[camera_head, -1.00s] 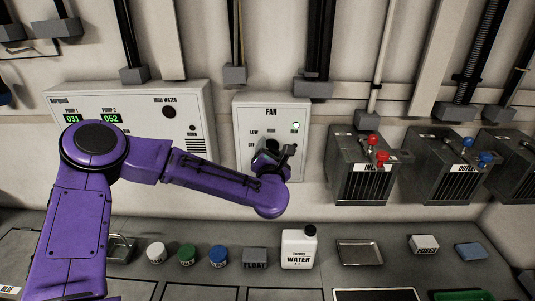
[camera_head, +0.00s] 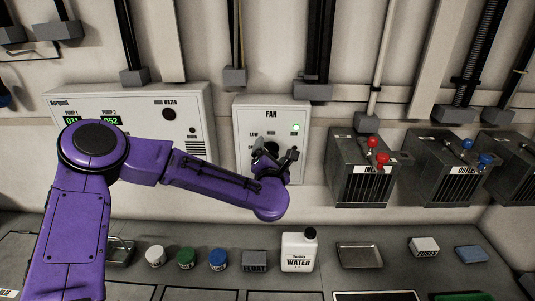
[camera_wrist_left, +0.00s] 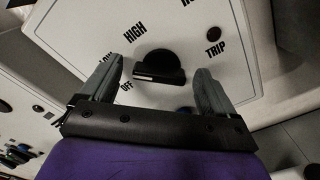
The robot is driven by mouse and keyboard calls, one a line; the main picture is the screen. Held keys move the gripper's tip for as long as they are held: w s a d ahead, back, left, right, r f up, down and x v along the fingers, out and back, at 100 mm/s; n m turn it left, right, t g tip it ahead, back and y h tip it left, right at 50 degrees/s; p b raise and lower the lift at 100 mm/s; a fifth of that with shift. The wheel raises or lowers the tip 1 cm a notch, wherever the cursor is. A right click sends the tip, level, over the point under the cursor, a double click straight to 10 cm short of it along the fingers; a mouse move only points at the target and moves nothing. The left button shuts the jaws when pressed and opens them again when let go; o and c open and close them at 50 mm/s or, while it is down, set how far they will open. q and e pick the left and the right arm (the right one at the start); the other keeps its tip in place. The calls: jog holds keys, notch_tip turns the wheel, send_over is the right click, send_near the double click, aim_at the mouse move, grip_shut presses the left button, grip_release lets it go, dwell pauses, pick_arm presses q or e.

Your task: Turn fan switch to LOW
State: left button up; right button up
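The fan box (camera_head: 243,122) is a white panel on the wall, marked FAN, LOW and HIGH, with a lit green lamp (camera_head: 295,128). Its black rotary switch (camera_head: 271,147) is partly covered by my left gripper (camera_head: 277,160) in the head view. In the left wrist view the switch (camera_wrist_left: 158,66) shows between the two spread fingers of my left gripper (camera_wrist_left: 159,67), with a visible gap on each side. HIGH, OFF and part of LOW are readable around it. I cannot tell its exact setting. My right gripper is not in view.
A pump panel (camera_head: 188,100) is left of the fan box. Grey inlet (camera_head: 350,165) and outlet (camera_head: 430,175) units with red and blue valves stand to the right. A white water jug (camera_head: 298,255) and several small items are on the bench below.

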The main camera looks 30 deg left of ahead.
pick_arm(q)
jog(key=shift+s+d, duration=0.2)
jog(key=shift+s, duration=0.05)
jog(key=b+v, duration=0.4)
jog(key=v, duration=0.6)
jog(key=shift+a, duration=0.1)
